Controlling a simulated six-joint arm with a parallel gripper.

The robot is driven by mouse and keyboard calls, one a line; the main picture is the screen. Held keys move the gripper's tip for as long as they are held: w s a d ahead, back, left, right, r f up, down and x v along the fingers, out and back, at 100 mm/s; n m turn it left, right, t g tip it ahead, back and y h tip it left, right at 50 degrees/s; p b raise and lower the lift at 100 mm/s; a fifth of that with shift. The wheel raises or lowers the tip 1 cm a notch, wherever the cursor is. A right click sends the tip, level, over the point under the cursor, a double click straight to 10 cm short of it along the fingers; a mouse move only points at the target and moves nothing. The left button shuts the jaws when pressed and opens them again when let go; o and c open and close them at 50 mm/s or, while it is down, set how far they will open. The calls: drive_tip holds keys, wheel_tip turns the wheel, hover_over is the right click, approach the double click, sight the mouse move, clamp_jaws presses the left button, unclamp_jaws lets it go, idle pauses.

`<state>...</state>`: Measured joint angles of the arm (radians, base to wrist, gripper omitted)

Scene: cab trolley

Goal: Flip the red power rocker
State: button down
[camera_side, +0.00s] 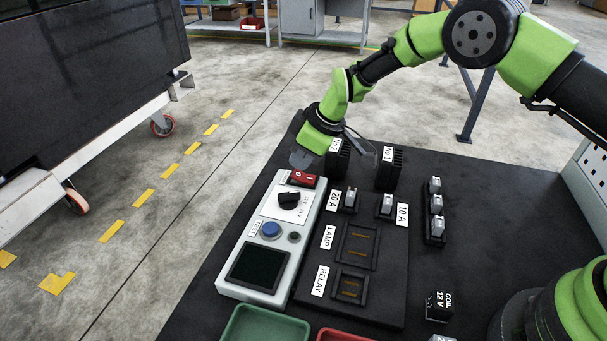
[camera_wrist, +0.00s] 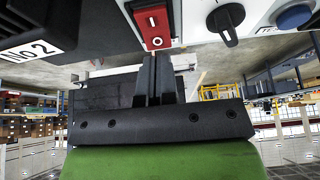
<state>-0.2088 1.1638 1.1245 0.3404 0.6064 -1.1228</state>
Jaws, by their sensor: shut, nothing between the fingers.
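The red power rocker (camera_side: 302,179), marked with a white line and circle, is at the far end of the white control panel (camera_side: 254,252). In the wrist view the rocker (camera_wrist: 151,25) is upright in the picture, just above my fingertips. My gripper (camera_wrist: 155,58) is shut, with its two dark fingers side by side and nothing between them. Its tips are at the rocker's lower edge in that view; I cannot tell whether they touch. In the side view my gripper (camera_side: 303,158) is over the panel's far end, its fingertips hard to make out.
The panel also bears a black rotary knob (camera_side: 290,199), a blue button (camera_side: 271,230) and a dark screen (camera_side: 258,265). Black blocks (camera_side: 389,170) stand close to the right of my gripper. Sockets and fuses fill the board. A green tray (camera_side: 265,326) is at the front.

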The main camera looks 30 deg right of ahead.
sight(302, 176)
drive_tip(key=shift+f, duration=1)
drive_tip(key=shift+r, duration=0.1)
drive_tip(key=shift+r, duration=3.45)
